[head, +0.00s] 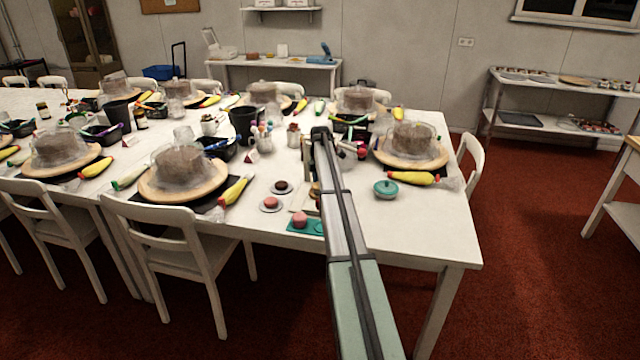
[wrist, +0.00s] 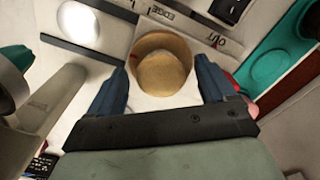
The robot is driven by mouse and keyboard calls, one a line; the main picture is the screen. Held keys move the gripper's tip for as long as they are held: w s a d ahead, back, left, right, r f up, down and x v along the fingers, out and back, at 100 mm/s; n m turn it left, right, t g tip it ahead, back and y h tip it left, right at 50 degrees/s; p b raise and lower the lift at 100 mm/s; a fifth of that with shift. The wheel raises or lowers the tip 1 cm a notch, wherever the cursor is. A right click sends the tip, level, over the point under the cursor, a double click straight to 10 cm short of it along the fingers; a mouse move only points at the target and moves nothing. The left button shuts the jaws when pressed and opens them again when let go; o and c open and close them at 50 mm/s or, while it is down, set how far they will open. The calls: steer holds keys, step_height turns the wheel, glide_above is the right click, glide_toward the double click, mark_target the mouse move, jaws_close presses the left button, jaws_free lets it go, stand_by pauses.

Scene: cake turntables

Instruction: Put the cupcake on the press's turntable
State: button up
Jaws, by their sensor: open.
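A round tan thing with a paler domed top, which looks like the cupcake (wrist: 162,68), lies between my fingertips in the wrist view. In the head view a bit of tan shows beside my arm, mostly hidden. My gripper (wrist: 160,88) is open, one blue finger on each side of it; I cannot tell whether they touch it. A pale surface with printed letters (wrist: 165,14) lies just beyond. A bright white disc (wrist: 80,23) is at upper left; I cannot tell whether it is the press's turntable. The press is not clearly recognisable in the head view, where my arm hides much.
A teal board (head: 306,227) holds a pink cake (head: 299,220). Small plates with a pink cake (head: 271,202) and a dark cake (head: 282,186) are left of my arm. A teal lidded pot (head: 385,188) stands right. The table's front right is clear.

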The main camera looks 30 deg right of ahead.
step_height(320, 180, up, 12)
steer(key=shift+r, duration=0.15)
stand_by(0.7)
steer(key=shift+o, duration=0.5)
